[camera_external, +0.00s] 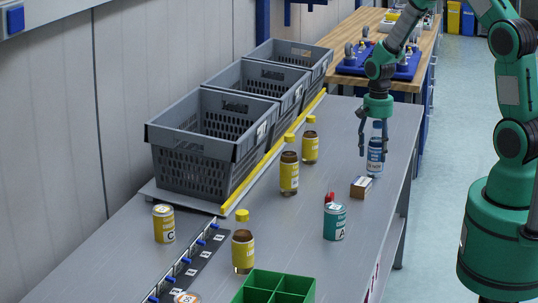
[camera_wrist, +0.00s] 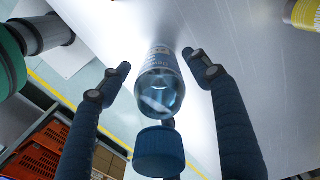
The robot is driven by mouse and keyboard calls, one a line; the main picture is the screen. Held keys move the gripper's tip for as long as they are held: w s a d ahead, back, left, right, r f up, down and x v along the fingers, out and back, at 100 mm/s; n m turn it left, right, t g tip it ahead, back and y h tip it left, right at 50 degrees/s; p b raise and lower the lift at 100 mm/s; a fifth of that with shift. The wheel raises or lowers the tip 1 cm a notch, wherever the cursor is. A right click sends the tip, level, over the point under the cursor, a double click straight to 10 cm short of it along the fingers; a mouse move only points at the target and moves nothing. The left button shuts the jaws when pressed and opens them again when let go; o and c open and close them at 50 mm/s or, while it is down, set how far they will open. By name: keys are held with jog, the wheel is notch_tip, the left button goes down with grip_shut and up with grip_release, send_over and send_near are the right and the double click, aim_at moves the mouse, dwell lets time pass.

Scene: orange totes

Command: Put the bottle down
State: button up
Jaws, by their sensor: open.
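A clear blue bottle with a blue cap and a white and orange label (camera_external: 375,158) stands upright on the grey table near its right edge. In the wrist view the bottle (camera_wrist: 158,88) shows from above, its blue cap (camera_wrist: 159,150) nearest the camera. My gripper (camera_external: 375,152) is lowered over the bottle, with its dark fingers on either side. In the wrist view my gripper (camera_wrist: 158,75) is open, with a gap between each visible finger and the bottle.
A small box (camera_external: 360,187) lies just in front of the bottle, and a teal can (camera_external: 334,221) stands further forward. Yellow-capped bottles (camera_external: 289,173) stand to the left. Grey crates (camera_external: 200,150) line the wall side. The table's right edge is close to the bottle.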

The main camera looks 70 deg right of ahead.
aim_at(377, 122)
notch_tip(377, 122, up, 12)
jog(key=shift+p, duration=0.85)
jog(key=shift+w+a+r, duration=0.1)
jog(key=shift+a+r, duration=0.15)
jog(key=shift+r, duration=0.05)
jog(key=s+a+r+n+t, duration=0.25)
jog(key=a+r+n, duration=0.45)
jog(key=a+r, duration=1)
jog(key=s+a+r+n+t, duration=0.1)
jog(key=s+a+r+n, duration=0.3)
jog(key=s+a, duration=0.3)
jog(key=s+a+r+n+t, duration=0.2)
jog(key=s+a+n, duration=0.3)
jog(key=s+a, duration=0.3)
jog(key=shift+a+r, duration=0.25)
jog(key=shift+r, duration=0.6)
